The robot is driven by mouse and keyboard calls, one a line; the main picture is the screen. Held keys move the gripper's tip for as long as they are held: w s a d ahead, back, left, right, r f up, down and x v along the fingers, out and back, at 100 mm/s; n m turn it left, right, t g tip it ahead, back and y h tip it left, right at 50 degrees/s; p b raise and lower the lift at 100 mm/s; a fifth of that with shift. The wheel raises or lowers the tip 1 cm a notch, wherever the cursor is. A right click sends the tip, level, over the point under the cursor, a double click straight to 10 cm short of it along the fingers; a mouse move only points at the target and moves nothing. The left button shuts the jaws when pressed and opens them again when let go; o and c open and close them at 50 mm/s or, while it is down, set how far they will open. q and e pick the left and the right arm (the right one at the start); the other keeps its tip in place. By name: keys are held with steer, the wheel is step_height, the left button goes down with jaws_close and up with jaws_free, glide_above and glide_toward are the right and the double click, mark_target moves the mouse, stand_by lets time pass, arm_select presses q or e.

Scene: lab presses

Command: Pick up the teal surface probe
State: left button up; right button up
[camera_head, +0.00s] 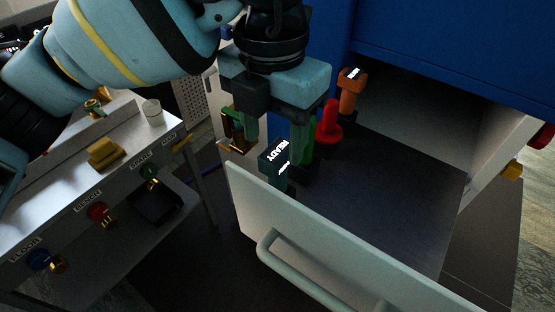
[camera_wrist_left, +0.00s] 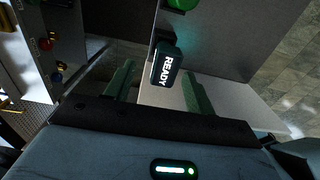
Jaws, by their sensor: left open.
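The teal surface probe (camera_head: 270,163) stands in the open drawer, close behind its front panel, with a lit READY label on its dark top. It also shows in the left wrist view (camera_wrist_left: 166,66), ahead of and between the two fingers. My left gripper (camera_head: 272,146) is over the drawer's front left part, fingers pointing down, open and empty. Its fingers (camera_wrist_left: 158,74) lie on either side of the probe in the picture; whether they reach down beside it, I cannot tell. The probe's lower part is hidden. My right gripper is not in view.
In the drawer (camera_head: 325,235), a green probe (camera_head: 307,152), a red one (camera_head: 329,121) and an orange one (camera_head: 351,92) stand in a row behind the teal one. The drawer's right side is bare. A bench panel (camera_head: 120,190) with coloured knobs stands left.

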mark_target(278, 173)
arm_select(q)
steer(key=shift+s+r, duration=0.25)
steer(key=shift+s, duration=0.15)
steer(key=shift+w+d+f, duration=0.1)
steer(key=shift+d+f, duration=0.05)
steer(key=shift+f, duration=1.85)
steer(key=shift+w+d+f, duration=0.1)
steer(key=shift+f, duration=1.85)
steer(key=shift+c, duration=0.2)
steer(key=c, duration=1)
step_height(278, 173, up, 10)
steer(key=shift+r, duration=0.1)
